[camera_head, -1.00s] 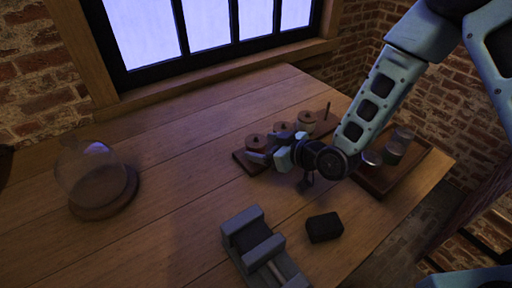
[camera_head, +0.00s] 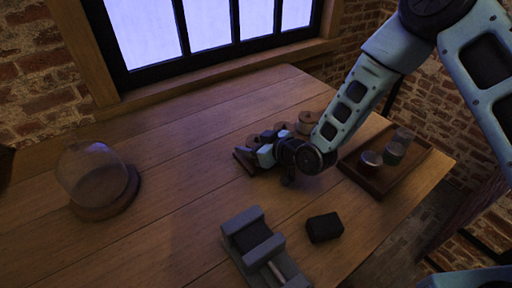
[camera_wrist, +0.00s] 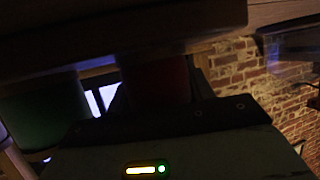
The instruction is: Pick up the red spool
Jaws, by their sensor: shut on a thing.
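In the dark wrist view, the red spool (camera_wrist: 162,78) shows as a dark red core under a wide wooden flange, in front of my gripper's body. My gripper is shut on it. A green spool (camera_wrist: 40,118) is to its left. The fingertips are not clear in the wrist view.
A tray (camera_head: 373,187) with small jars stands to the right. A grey vise-like block (camera_head: 243,218) and a black block (camera_head: 324,228) lie at the front. A glass dome (camera_head: 92,175) stands on a wooden base at left. The table's left middle is clear.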

